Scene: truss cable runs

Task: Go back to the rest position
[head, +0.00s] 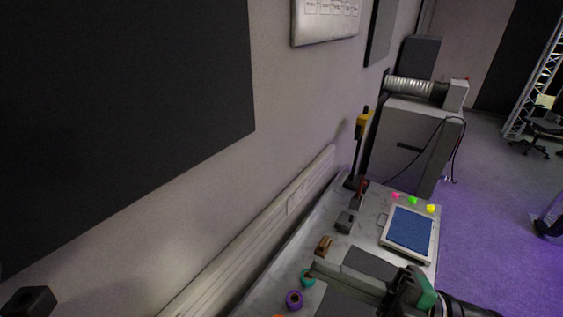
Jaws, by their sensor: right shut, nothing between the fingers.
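My right gripper (320,268) reaches in from the lower right over the near part of the workbench (320,245). Its fingers point left and are shut with nothing between them. A brown block-like item (324,244) lies just beyond the fingertips in the picture. A teal ring (308,277) and a purple ring (294,299) lie close by at the left. Whether the fingers touch any of these I cannot tell. My left gripper does not show.
A blue-topped tray (410,231) lies at the bench's right, with pink, green and yellow pieces (414,201) behind it. A grey cabinet (415,140) stands at the far end. The wall (200,230) runs along the left. Purple floor (490,230) is open at right.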

